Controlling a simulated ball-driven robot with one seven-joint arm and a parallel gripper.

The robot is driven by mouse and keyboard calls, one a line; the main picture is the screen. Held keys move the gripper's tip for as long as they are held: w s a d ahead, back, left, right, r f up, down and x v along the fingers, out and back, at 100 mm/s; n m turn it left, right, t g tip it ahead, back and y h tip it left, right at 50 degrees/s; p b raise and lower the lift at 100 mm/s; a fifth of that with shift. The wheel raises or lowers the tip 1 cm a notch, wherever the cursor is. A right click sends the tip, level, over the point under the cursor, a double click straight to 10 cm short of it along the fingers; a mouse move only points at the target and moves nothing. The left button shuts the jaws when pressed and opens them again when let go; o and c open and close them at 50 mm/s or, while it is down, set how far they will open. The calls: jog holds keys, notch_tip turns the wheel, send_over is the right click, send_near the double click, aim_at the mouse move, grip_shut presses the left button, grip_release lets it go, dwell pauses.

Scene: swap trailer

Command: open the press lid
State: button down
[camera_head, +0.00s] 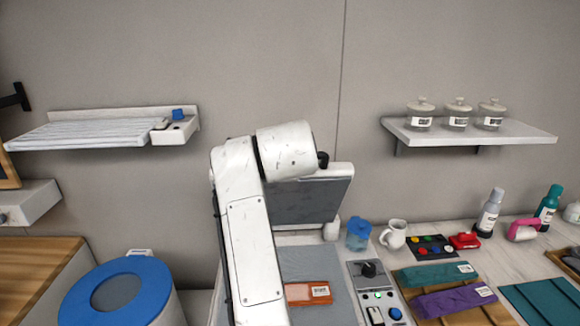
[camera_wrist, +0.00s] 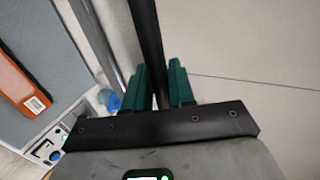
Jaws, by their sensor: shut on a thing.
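The press lid (camera_head: 312,200) stands raised and tilted back against the wall side, a dark plate in a pale frame, partly hidden by my arm. The press bed (camera_head: 305,262) is grey, with a folded orange cloth (camera_head: 300,294) lying on it; the cloth also shows in the wrist view (camera_wrist: 22,84). In the wrist view, my gripper (camera_wrist: 158,72) has its green fingers on both sides of a black bar handle (camera_wrist: 148,35) and is shut on it. In the head view my arm hides the fingers.
A control panel (camera_head: 378,296) is right of the bed. A blue-lidded bin (camera_head: 150,290) stands at the left. A blue container (camera_head: 358,235), a white jug (camera_head: 394,235) and folded cloths (camera_head: 452,301) are on the right counter. Shelves hang on the wall.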

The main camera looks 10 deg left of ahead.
jog(key=shift+w, duration=0.15)
jog(key=c, duration=1.1)
grip_release()
jog(key=b+v, duration=0.3)
jog(key=v, duration=0.7)
jog(key=shift+s+r, duration=0.2)
jog(key=shift+s, duration=0.1)
